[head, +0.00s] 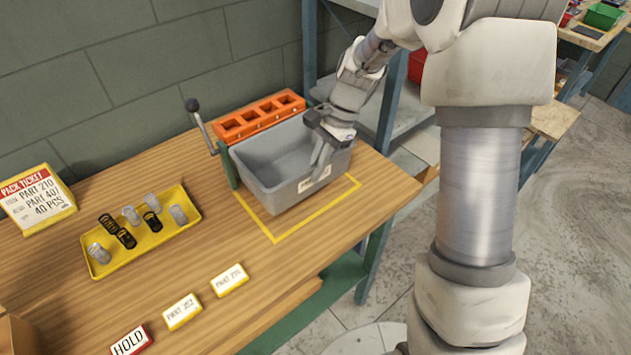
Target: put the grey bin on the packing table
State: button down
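The grey bin (266,184) is upright at the right end of the wooden packing table (215,225), within a yellow outline (318,213). It looks empty and has a pale label on its front wall. Whether its base touches the tabletop is hard to tell. My gripper (320,157) is at the bin's front rim, right of its middle. One finger shows down the outer face of the front wall, by the label. The other finger is hidden, so I cannot tell whether the fingers are closed on the wall.
An orange slotted block (262,118) and a black-knobbed lever (200,125) stand behind the bin. A yellow tray (190,225) of springs lies left. A pack ticket (38,200) and small label plates (229,280) are also on the table. Shelving (392,95) stands behind right.

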jog(key=shift+f, duration=2)
jog(key=shift+f, duration=0.1)
jog(key=c, duration=1)
grip_release()
jog(key=shift+c, duration=0.2)
jog(key=v, duration=1.2)
jog(key=s+d+r+n+t+h, duration=0.25)
jog(key=s+r+n, duration=0.25)
jog(key=s+r, duration=0.5)
jog(key=s+d+r+n+t+h, duration=0.1)
jog(key=s+n+t, duration=0.4)
jog(key=s, duration=0.7)
jog(key=shift+s+d+r+n+h+p, duration=0.2)
jog(key=shift+d+r+n+h+p, duration=0.15)
jog(key=shift+d+n+p, duration=0.25)
